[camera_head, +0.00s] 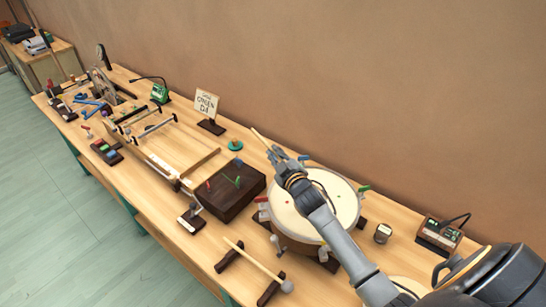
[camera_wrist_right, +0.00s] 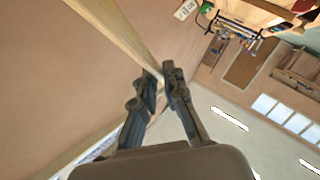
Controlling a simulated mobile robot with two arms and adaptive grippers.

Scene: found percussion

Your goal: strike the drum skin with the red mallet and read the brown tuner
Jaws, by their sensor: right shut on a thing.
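My right gripper (camera_head: 281,160) is shut on a pale wooden stick (camera_head: 259,135), which shows as the long rod in the right wrist view (camera_wrist_right: 118,37). No red head is visible on it, so I cannot tell whether it is the red mallet. The gripper is over the far left rim of the drum, and my forearm hides part of the cream drum skin (camera_head: 340,197). I cannot tell whether the stick touches the skin. The brown tuner (camera_head: 439,235), with a dark cable, is on the bench at right; its reading is too small to tell. My left gripper is not in view.
A grey-headed mallet (camera_head: 262,268) lies on dark rests at the bench's front. A dark box (camera_head: 235,203) stands left of the drum, and a small cup (camera_head: 383,233) right of it. A green device (camera_head: 160,93) and sign (camera_head: 206,104) stand farther back.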

